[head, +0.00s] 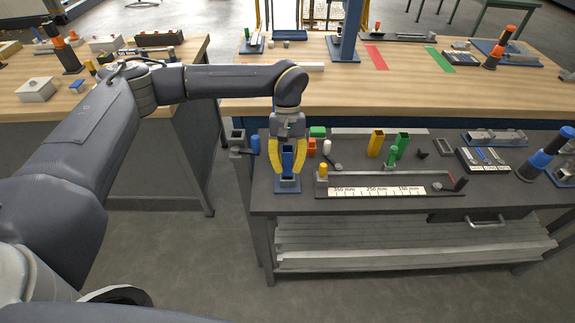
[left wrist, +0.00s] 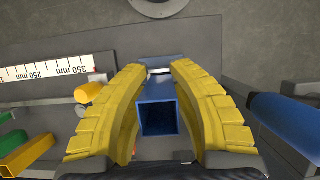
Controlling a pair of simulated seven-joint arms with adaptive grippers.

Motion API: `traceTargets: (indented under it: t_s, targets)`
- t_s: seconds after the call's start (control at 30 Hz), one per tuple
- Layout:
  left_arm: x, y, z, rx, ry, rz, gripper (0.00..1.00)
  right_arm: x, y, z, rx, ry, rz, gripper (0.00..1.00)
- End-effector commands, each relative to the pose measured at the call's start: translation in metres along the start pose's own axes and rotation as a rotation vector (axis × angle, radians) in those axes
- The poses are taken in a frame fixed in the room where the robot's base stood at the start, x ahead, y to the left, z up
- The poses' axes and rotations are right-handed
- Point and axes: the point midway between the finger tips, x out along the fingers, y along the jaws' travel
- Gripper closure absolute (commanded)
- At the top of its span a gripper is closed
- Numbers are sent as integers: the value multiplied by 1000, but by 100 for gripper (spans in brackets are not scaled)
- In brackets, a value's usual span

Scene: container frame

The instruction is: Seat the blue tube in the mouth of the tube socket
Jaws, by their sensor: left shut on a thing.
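The blue tube (head: 288,160) is square and hollow. It stands upright between the yellow fingers of my left gripper (head: 288,152), which is shut on it. In the left wrist view, the open end of the blue tube (left wrist: 157,118) faces the camera, with a finger on each side. Directly below the tube is a blue base plate (head: 287,187); whether the tube touches it is hidden. I cannot tell for sure which of these is the tube socket. My right gripper is not in view.
A blue cylinder (head: 255,145) stands close left of the gripper. A ruler tray (head: 390,202) with a yellow peg (head: 323,170) lies to the right. Yellow (head: 376,142) and green (head: 400,143) tubes stand behind it. A wooden table (head: 400,92) rises behind.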

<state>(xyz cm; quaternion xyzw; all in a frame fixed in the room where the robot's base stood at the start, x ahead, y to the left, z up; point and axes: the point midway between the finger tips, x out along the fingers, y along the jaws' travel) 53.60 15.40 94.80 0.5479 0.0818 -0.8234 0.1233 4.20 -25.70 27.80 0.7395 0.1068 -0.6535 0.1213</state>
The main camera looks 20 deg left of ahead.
Motion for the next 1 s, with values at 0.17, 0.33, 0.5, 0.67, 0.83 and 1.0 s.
traceTargets:
  t_s: [0.17, 0.33, 0.5, 0.67, 0.83, 1.0]
  targets:
    - [0, 0, 1, 0, 0, 0, 100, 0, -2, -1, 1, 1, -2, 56]
    - [0, 0, 1, 0, -1, 0, 100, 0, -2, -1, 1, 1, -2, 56]
    - [1, 0, 0, 0, -1, 0, 100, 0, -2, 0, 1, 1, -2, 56]
    - [3, 0, -1, -1, -1, 0, 100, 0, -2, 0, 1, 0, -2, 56]
    - [6, 0, -2, 0, -1, 0, 100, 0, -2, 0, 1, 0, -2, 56]
    - [10, 0, -4, 0, -1, 0, 100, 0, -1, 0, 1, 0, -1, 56]
